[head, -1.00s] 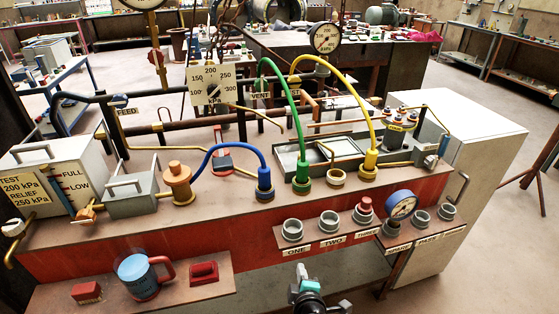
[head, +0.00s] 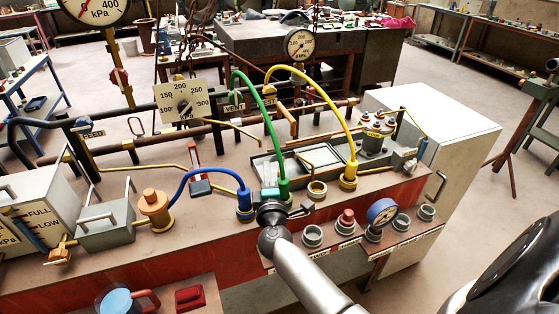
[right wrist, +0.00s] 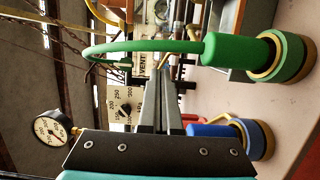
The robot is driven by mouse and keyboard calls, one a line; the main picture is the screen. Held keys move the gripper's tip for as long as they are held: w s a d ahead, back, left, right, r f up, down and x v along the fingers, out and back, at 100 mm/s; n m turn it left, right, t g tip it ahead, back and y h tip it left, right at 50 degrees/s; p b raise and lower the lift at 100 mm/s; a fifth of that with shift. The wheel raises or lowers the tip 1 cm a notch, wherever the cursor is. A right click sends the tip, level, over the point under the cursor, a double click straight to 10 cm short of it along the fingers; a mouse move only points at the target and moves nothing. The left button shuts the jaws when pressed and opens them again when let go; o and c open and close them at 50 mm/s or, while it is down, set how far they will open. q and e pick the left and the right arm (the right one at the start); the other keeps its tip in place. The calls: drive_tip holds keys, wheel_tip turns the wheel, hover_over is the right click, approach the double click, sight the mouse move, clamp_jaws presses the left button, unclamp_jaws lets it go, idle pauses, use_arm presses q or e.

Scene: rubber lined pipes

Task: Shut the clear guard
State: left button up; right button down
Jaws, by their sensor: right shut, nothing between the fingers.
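I cannot make out the clear guard for certain. A thin pale-framed panel (head: 318,157) lies at the grey tray (head: 262,168) behind the green hose, and it may be the guard. My right gripper (head: 272,194) reaches over the bench's front, by the base of the green hose (head: 283,188). In the right wrist view its fingers (right wrist: 163,85) are together and empty, between the green hose end and the blue hose end (right wrist: 215,140). I cannot tell whether they touch either hose. My left gripper is not in view.
The yellow hose (head: 349,174) stands right of the gripper. The kPa dial plate (head: 182,103) and pipes stand behind. A white cabinet (head: 440,125) is at the right.

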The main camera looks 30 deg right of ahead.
sight(359, 141)
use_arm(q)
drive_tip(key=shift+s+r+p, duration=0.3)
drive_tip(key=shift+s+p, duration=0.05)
use_arm(e)
drive_tip(key=d, duration=0.1)
drive_tip(key=w+d, duration=0.1)
drive_tip(key=d, duration=0.3)
drive_tip(key=shift+w+f, duration=0.1)
drive_tip(key=shift+w, duration=0.25)
drive_tip(key=shift+d, duration=0.15)
drive_tip(key=s+d+b, duration=0.2)
drive_tip(key=d+b, duration=0.1)
drive_tip(key=d, duration=0.5)
drive_tip(key=s+d+b, duration=0.2)
drive_tip(key=d, duration=0.6)
drive_tip(key=s+d+b, duration=0.1)
drive_tip(key=d+b, duration=0.2)
drive_tip(key=d, duration=0.5)
drive_tip(key=shift+s+b, duration=0.35)
drive_tip(key=shift+s, duration=0.05)
drive_tip(key=shift+s+d, duration=0.1)
drive_tip(key=shift+d, duration=0.2)
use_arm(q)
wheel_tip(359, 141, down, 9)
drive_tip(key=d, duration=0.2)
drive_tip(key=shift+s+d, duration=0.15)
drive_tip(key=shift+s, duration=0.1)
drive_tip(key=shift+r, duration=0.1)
use_arm(e)
drive_tip(key=shift+a, duration=0.15)
